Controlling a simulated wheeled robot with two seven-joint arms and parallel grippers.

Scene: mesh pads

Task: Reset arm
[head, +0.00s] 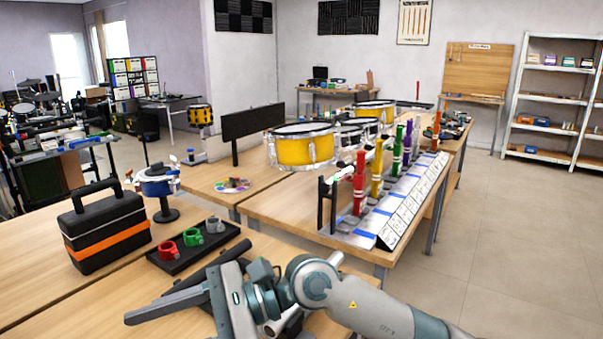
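My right gripper (145,312) reaches in from the bottom right on its grey and teal arm and points left, over the near table. It is seen edge-on, and I cannot tell whether its fingers are apart or together. I see nothing clearly held in it. My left gripper is not in view. Just beyond the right gripper, a black tray (160,260) lies on the table.
A black toolbox with an orange stripe (105,230) and a blue pot on a stand (158,185) stand at left. A yellow drum (300,148) and a rack of coloured tubes (385,205) occupy the farther tables. Open floor (520,230) lies at right.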

